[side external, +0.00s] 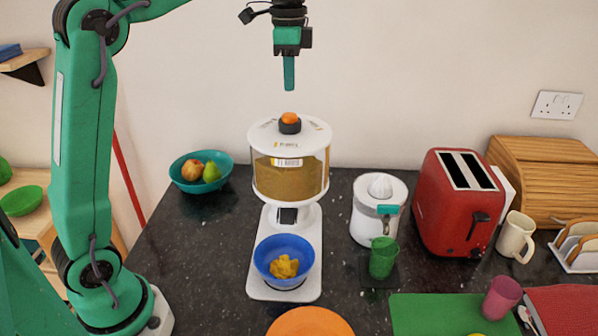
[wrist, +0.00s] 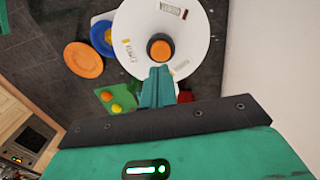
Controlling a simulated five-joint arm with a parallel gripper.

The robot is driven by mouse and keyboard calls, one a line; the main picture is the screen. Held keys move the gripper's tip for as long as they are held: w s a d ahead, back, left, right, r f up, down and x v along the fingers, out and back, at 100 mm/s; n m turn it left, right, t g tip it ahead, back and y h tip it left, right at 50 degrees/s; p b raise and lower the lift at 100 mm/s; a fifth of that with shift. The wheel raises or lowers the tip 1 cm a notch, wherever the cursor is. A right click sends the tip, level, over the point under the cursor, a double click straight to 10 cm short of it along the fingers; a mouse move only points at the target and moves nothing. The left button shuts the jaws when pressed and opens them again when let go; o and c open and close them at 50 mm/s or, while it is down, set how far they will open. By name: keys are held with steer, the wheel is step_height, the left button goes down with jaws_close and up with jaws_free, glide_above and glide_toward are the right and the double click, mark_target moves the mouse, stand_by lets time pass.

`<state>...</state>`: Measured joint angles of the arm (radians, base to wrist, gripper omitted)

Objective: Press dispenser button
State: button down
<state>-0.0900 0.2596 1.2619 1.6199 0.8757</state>
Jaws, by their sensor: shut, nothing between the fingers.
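The dispenser (side external: 290,175) stands upright on the dark counter, with a white lid and a clear drum of brown contents. Its orange button (side external: 289,116) sits in a dark collar on top. In the wrist view the button (wrist: 160,50) is near the middle of the white lid (wrist: 190,25). A blue bowl (side external: 284,262) with some yellow pieces in it stands on the dispenser's white base, below the drum. My gripper (side external: 289,88) is shut and empty, pointing down above the button with a gap between them. Its fingertips (wrist: 157,70) appear just below the button in the wrist view.
A teal fruit bowl (side external: 222,182) stands left of the dispenser. To the right are a white juicer (side external: 366,225), a green cup (side external: 383,262), a red toaster (side external: 440,225) and a cream mug (side external: 515,238). An orange plate (side external: 310,322) lies in front. Dark counter shows bare at left.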

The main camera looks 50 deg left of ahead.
mark_target(290, 114)
steer(key=shift+f, duration=2.7)
steer(key=shift+f, duration=0.1)
steer(key=shift+f, duration=1.2)
step_height(290, 114, up, 15)
steer(key=shift+s+r, duration=0.1)
steer(key=shift+s, duration=0.05)
stand_by(1.5)
